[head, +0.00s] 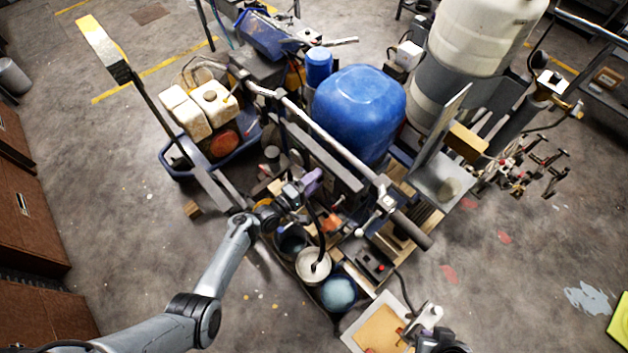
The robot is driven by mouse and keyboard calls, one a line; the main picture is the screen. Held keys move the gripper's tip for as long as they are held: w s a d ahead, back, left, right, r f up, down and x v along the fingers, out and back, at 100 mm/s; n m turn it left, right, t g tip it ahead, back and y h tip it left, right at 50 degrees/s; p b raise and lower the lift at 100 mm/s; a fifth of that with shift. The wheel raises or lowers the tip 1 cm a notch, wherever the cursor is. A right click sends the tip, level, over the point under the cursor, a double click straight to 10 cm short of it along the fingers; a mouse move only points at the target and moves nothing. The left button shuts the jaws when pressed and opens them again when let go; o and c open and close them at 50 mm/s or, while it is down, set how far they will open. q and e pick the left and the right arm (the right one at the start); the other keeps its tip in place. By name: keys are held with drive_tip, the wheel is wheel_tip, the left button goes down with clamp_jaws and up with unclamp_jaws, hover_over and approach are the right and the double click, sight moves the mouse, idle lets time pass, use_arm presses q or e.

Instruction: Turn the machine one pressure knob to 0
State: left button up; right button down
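The line striper stands in the middle of the head view, with a large blue tank (360,112) and a long handlebar (325,135). My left arm reaches in from the lower left. Its gripper (312,184) is at the machine's near side, below the handlebar, among small dark parts. Its fingers are too small to tell open from shut. I cannot make out the pressure knob; it may be hidden by the gripper or the parts around it. Part of my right arm's end (430,335) shows at the bottom edge, right of centre; its fingers are not clear.
Buckets, one with a whitish lid (313,265) and one blue inside (338,292), stand at the machine's near end. A box with a red button (375,265) is beside them. A white tank (480,40) stands behind right. Open floor lies at left.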

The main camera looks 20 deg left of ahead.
use_arm(q)
drive_tip(key=v, duration=1.1)
idle(0.5)
